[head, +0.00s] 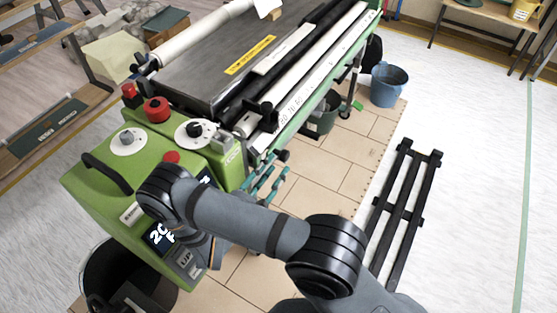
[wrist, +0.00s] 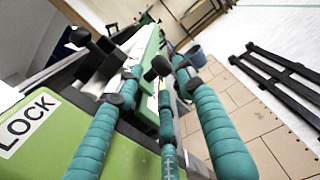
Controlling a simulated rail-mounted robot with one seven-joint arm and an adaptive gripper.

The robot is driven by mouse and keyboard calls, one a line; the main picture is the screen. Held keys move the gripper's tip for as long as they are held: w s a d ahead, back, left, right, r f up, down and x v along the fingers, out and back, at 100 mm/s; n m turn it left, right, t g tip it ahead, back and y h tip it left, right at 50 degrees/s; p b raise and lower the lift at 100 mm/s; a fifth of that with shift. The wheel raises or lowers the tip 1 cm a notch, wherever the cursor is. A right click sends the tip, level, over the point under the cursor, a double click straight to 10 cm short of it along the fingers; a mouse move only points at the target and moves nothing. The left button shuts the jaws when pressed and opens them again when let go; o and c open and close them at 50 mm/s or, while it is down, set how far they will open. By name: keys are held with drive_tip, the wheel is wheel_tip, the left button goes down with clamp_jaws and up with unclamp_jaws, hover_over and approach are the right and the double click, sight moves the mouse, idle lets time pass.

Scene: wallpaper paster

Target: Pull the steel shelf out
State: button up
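The green wallpaper paster (head: 85,195) stands at the left in the head view. Long steel and pale strips (head: 310,75) run along its right side beside a dark grey top plate (head: 190,75). I cannot tell for sure which part is the steel shelf. My gripper (head: 265,178) has teal-wrapped fingers and is just right of the paster's near end, partly hidden by my forearm. In the wrist view, my gripper (wrist: 156,85) has its fingers apart, with nothing visibly held. A black knob (wrist: 160,66) shows just beyond the fingertips.
A black slatted rack (head: 400,215) lies on the floor at the right. A blue bucket (head: 388,84) and a dark green bin (head: 322,118) stand near the paster's far right side. A black bin (head: 95,275) is at the lower left.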

sight(281, 159)
drive_tip(key=shift+x, duration=1.6)
drive_tip(key=shift+c, duration=0.6)
drive_tip(key=c, duration=0.7)
drive_tip(key=shift+d+r, duration=0.1)
clamp_jaws()
